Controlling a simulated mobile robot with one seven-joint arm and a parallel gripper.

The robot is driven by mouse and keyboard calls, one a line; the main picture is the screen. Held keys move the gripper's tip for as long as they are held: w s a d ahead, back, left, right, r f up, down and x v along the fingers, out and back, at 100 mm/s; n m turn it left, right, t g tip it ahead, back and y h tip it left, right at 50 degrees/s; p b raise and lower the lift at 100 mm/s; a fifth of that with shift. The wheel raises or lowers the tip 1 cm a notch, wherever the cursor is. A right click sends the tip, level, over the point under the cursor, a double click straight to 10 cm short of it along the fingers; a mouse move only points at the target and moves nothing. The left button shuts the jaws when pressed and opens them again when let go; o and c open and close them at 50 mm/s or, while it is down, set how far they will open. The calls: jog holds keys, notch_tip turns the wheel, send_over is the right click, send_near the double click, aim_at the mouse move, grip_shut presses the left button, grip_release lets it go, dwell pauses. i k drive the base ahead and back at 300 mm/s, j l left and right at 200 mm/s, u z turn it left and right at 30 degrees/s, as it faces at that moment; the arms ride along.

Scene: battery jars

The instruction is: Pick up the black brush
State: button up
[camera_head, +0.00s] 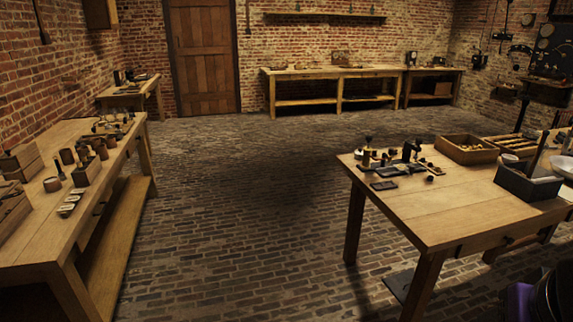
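I cannot pick out the black brush with certainty at this distance. A small dark upright item (60,172) stands on the left workbench (45,240), next to a wooden box; it is too small to identify. Several small dark items, among them a black upright device (411,150), stand on the far left part of the right table (445,215). My gripper is not in view.
A dark open box (527,185) and a wooden tray (466,148) sit on the right table. Benches (335,80) and a wooden door (203,60) line the back wall. The brick floor (235,215) between the tables is clear.

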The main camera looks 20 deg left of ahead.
aim_at(62, 177)
jog(key=j+u, duration=0.15)
jog(key=u, duration=0.25)
jog(key=i+j+u, duration=0.1)
jog(key=u, duration=0.25)
jog(key=i+j+u, duration=0.1)
jog(key=u, duration=0.3)
jog(key=i+j+u, duration=0.3)
jog(key=u, duration=0.15)
jog(key=i+j+u, duration=0.25)
jog(key=u, duration=0.2)
jog(key=i+j+u, duration=0.2)
jog(key=i, duration=0.95)
jog(key=i+l+u, duration=0.1)
jog(key=u, duration=0.25)
jog(key=l+u, duration=0.15)
jog(key=u, duration=0.2)
jog(key=i+l+u, duration=0.1)
jog(key=u, duration=0.25)
jog(key=i+l+u, duration=0.1)
jog(key=l+u, duration=0.15)
jog(key=l, duration=0.15)
jog(key=l+u, duration=0.25)
jog(key=l, duration=0.15)
jog(key=i, duration=0.05)
